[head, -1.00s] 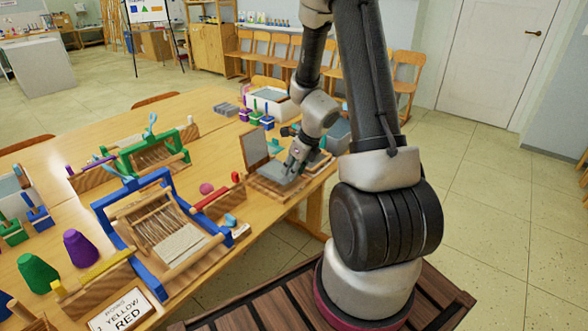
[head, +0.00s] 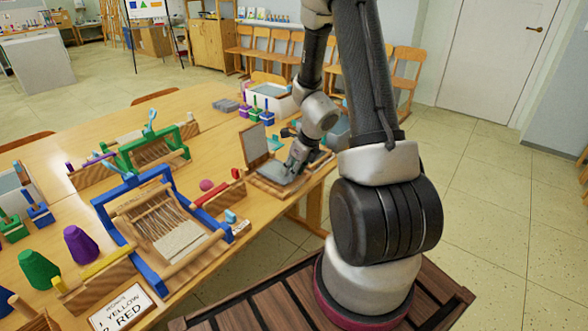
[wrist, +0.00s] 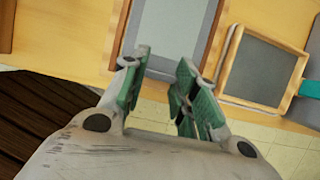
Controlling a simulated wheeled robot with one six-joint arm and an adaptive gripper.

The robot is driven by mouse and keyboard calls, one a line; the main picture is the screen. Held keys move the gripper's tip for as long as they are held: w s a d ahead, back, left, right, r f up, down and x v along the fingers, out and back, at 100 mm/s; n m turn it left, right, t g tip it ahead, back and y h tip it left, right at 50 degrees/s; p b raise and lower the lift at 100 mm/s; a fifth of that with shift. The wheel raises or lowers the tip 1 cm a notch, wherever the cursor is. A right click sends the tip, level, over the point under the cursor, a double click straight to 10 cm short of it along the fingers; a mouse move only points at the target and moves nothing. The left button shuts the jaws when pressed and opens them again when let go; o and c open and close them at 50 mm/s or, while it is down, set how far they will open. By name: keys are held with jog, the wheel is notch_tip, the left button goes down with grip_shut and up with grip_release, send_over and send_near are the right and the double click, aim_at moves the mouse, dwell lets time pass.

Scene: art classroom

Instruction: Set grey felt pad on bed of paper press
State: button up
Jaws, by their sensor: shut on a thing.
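The paper press (head: 256,184) is a low wooden bed with an upright hinged board (head: 254,144) at its left, on the table's right side. The grey felt pad (head: 272,172) is over the bed, close to flat; I cannot tell whether it touches the bed. My gripper (head: 292,172) is at the pad's right side. In the wrist view, the pad (wrist: 172,32) is a pale grey rectangle running up from between my green-padded fingertips (wrist: 160,72).
A wood-framed grey screen (wrist: 264,66) is right of the press in the wrist view. A blue loom (head: 165,230), a green loom (head: 153,155) and small blue and purple tools (head: 255,112) stand on the table (head: 215,150).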

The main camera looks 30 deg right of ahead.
jog(key=shift+f, duration=0.6)
dwell(0.5)
dwell(0.3)
jog(key=o, duration=0.9)
jog(key=shift+o, duration=0.2)
jog(key=v, duration=1.2)
jog(key=shift+w, duration=0.1)
